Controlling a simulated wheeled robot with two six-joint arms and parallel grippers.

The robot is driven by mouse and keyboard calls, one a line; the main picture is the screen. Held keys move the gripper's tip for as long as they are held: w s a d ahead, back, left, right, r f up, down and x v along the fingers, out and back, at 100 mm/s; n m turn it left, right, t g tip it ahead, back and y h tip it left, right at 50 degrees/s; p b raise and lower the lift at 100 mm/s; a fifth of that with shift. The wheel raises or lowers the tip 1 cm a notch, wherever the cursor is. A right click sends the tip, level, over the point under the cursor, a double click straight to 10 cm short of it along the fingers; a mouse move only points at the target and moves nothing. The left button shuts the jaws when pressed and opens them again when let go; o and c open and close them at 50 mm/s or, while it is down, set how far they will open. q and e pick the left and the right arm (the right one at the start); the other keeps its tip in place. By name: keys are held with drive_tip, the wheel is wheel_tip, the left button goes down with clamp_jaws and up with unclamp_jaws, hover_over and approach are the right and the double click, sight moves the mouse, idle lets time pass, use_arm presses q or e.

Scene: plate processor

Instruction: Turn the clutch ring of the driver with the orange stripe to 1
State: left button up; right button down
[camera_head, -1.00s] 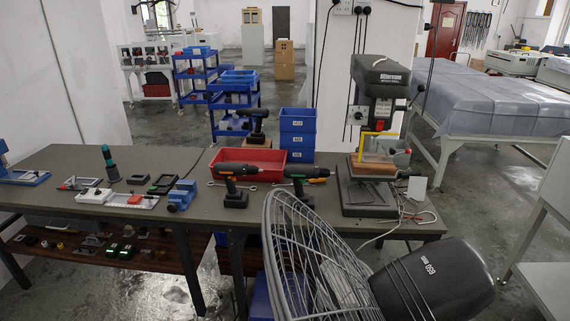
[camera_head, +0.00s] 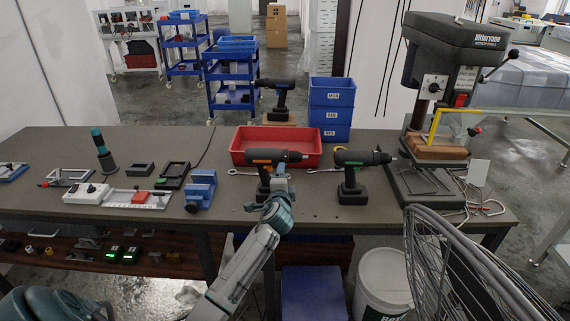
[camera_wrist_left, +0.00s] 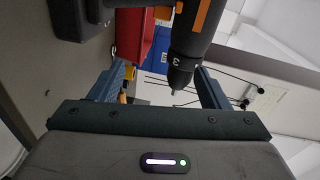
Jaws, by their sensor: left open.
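The driver with the orange stripe (camera_head: 262,157) stands upright on the bench, its nose pointing right. In the left wrist view its orange-striped body (camera_wrist_left: 195,18) is at the top. Its dark clutch ring (camera_wrist_left: 183,52) carries a pale mark like a digit, too small to read surely. My left gripper (camera_head: 281,182) is just in front of the driver's nose in the head view. In the left wrist view the left gripper's fingers (camera_wrist_left: 160,82) are open, with the tapered nose tip between them and gaps at both sides. My right gripper is out of view.
A green-striped driver (camera_head: 352,160) stands close on the right, beside the drill press (camera_head: 440,50). A red bin (camera_head: 240,155) is right behind. Another driver (camera_head: 278,88) stands farther back by blue bins (camera_head: 332,92). A fan guard (camera_head: 465,270) fills the lower right.

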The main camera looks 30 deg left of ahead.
sight(285, 160)
use_arm(q)
drive_tip(key=shift+t, duration=0.3)
drive_tip(key=r, duration=0.1)
drive_tip(key=w+r, duration=0.1)
drive_tip(key=r, duration=0.1)
drive_tip(key=shift+w+d+r, duration=0.1)
drive_tip(key=shift+w+r, duration=0.25)
drive_tip(key=shift+r, duration=0.05)
drive_tip(key=shift+y, duration=0.3)
drive_tip(key=x, duration=0.5)
drive_tip(key=shift+s+a+f+p, duration=0.15)
drive_tip(key=shift+a+f+p, duration=0.1)
drive_tip(key=shift+p, duration=0.1)
drive_tip(key=x, duration=0.3)
drive_tip(key=shift+w+a+f, duration=0.1)
drive_tip(key=shift+w+a, duration=0.2)
drive_tip(key=shift+w, duration=0.5)
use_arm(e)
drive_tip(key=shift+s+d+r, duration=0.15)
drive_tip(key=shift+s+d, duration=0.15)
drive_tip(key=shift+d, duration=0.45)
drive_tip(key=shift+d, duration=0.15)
use_arm(q)
drive_tip(key=c, duration=1)
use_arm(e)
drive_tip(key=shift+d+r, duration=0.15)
